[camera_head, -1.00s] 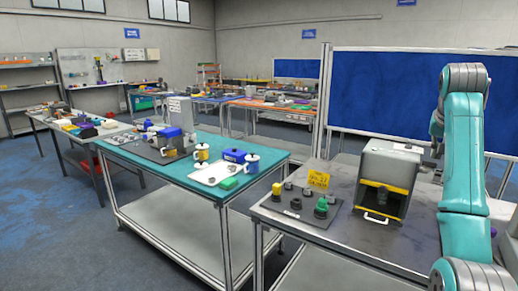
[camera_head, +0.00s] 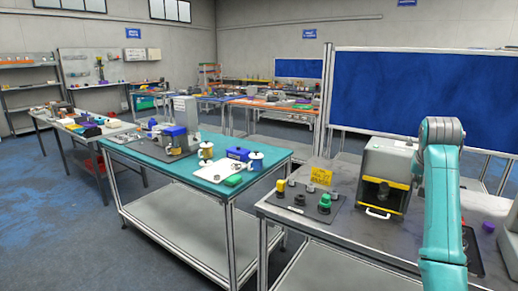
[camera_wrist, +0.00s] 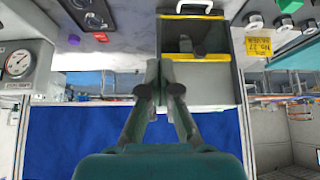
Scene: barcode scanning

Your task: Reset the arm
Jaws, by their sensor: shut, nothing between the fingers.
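My gripper (camera_wrist: 160,80) is in the wrist view with its two dark fingers drawn together at the tips and nothing between them. My teal arm (camera_head: 440,200) stands upright at the right of the head view, above the near grey table. In the head view the arm hides most of my gripper. The wrist picture is upside down. In it, the grey box with a yellow band (camera_wrist: 220,82) shows behind and right of the fingertips. I cannot tell how far apart they are.
The grey box (camera_head: 388,165) stands on the near table (camera_head: 340,235). Left of it are a dark plate (camera_head: 312,213) with several knobs and a yellow sign (camera_head: 321,175). A purple piece (camera_head: 488,227) lies right of my arm. A blue panel (camera_head: 400,85) stands behind.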

